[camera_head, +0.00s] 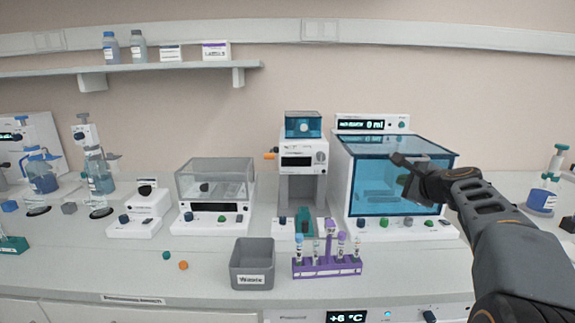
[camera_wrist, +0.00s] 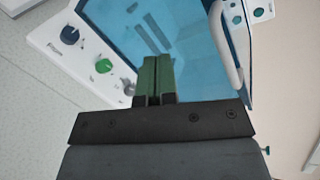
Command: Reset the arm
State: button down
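My gripper (camera_head: 399,160) is raised at the right of the head view, in front of the blue-tinted cover of a white machine (camera_head: 352,190). My arm reaches in from the lower right corner. In the wrist view, the two fingers (camera_wrist: 156,75) lie side by side with only a thin line between them. Nothing shows between the fingers. The machine's blue cover (camera_wrist: 112,28) and its knobs are behind them in that view. I cannot tell how wide the gap between fingers and cover is.
A purple rack (camera_head: 327,268) with several tubes stands near the bench front, beside a grey waste bin (camera_head: 253,265). A centrifuge-like box with a clear lid (camera_head: 215,180) and a tall white device (camera_head: 303,160) stand behind. Bench space at front left is mostly clear.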

jog(key=s+a+f+n+g+p, duration=0.3)
jog(key=s+a+f+n+g, duration=0.15)
jog(key=s+n, duration=0.25)
jog(key=s+a+f+n+g+p, duration=0.2)
jog(key=s+a+f+n+g, duration=0.1)
jog(key=s+a+f+n, duration=0.35)
jog(key=s+a+r+n+g+h+p, duration=0.1)
jog(key=s+a+n+p, duration=0.1)
jog(key=s+n+p, duration=0.2)
jog(key=s+a+r+n+g+h+p, duration=0.1)
jog(key=s+a+r+n+p, duration=0.1)
jog(key=s, duration=0.8)
jog(key=shift+s+a+n+g+p, duration=0.3)
jog(key=shift+n+p, duration=0.55)
jog(key=shift+n, duration=0.4)
jog(key=c, duration=1.8)
grip_release()
jog(key=shift+c, duration=0.2)
